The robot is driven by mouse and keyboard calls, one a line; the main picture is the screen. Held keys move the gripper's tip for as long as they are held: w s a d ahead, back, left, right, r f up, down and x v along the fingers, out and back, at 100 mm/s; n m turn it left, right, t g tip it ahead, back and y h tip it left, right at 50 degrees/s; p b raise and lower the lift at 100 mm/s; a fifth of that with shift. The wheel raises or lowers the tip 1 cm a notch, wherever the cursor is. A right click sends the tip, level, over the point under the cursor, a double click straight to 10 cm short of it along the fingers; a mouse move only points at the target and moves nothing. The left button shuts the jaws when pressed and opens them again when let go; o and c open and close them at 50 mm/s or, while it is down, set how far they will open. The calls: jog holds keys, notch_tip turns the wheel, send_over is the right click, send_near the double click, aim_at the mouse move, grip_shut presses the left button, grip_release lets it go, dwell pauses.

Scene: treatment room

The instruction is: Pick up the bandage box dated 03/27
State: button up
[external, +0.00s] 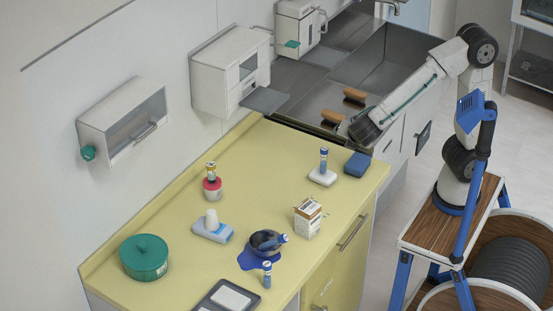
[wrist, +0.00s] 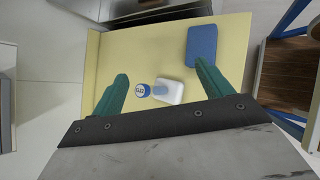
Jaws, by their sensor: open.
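A white and brown printed carton (external: 308,217), the one box here that looks like a bandage box, stands upright on the yellow counter (external: 170,205) near its front edge. Its date is too small to read. It is not visible in the wrist view. My gripper (external: 343,107) is raised over the sink end of the counter, behind and to the right of the carton, well apart from it. In the wrist view my gripper (wrist: 161,72) has its two fingers wide apart with nothing between them at their level.
A blue block (external: 357,164) and a white holder (external: 322,178) with an upright vial stand near the sink. A dark bowl (external: 264,241), a capped vial (external: 267,275), a blue-white holder (external: 212,231), a green pot (external: 144,257) and a grey tray (external: 230,297) occupy the counter.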

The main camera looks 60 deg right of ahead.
jog(key=a+f+n+t+y, duration=0.1)
jog(key=a+f+n+t, duration=0.25)
jog(key=a+n, duration=0.65)
jog(key=n+t+y, duration=0.4)
send_near(304, 207)
jog(key=shift+g, duration=0.25)
jog(key=w, duration=0.1)
jog(key=w+d+f, duration=0.1)
jog(key=w+d, duration=0.1)
jog(key=shift+w+d+f, duration=0.1)
jog(key=shift+d+f, duration=0.05)
jog(key=shift+f, duration=0.15)
jog(key=shift+a+f, duration=0.15)
jog(key=shift+a, duration=0.05)
jog(key=x, duration=0.7)
jog(key=shift+w+a+f, duration=0.15)
jog(key=shift+w, duration=0.1)
jog(key=c, duration=1.1)
